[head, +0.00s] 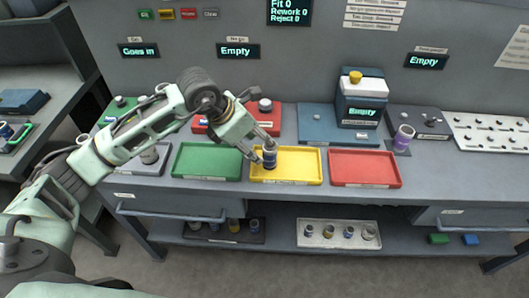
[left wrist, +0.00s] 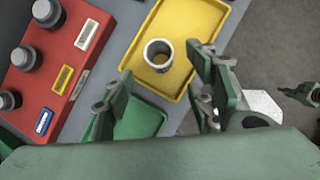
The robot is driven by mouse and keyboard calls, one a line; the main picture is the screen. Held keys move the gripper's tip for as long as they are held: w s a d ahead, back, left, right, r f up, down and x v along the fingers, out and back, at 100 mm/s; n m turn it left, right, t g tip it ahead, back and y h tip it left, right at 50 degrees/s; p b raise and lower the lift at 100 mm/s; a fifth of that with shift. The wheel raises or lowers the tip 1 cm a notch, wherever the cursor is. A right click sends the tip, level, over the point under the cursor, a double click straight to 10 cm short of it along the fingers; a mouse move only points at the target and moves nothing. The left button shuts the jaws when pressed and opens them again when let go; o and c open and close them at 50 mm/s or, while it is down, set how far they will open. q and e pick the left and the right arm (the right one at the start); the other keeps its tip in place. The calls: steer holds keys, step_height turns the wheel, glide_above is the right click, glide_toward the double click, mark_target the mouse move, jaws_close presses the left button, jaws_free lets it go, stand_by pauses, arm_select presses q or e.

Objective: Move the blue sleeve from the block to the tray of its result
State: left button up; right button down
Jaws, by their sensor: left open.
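The blue sleeve (head: 270,159) stands upright in the yellow tray (head: 301,179), near its left end. In the left wrist view the sleeve (left wrist: 147,60) shows as a hollow grey ring from above, on the yellow tray (left wrist: 205,14). My left gripper (head: 265,145) is just above and beside the sleeve in the head view. In the left wrist view its two fingers are spread apart, with the sleeve beyond the gap between them. Whether a finger touches the sleeve cannot be told.
A green tray (head: 206,174) lies left of the yellow one, a red tray (head: 365,183) right of it. Behind stand a red gauge block (left wrist: 50,72), a blue station (head: 357,98) reading Empty and a purple sleeve (head: 402,143).

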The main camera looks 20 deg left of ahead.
arm_select(q)
steer(key=shift+v, duration=1.6)
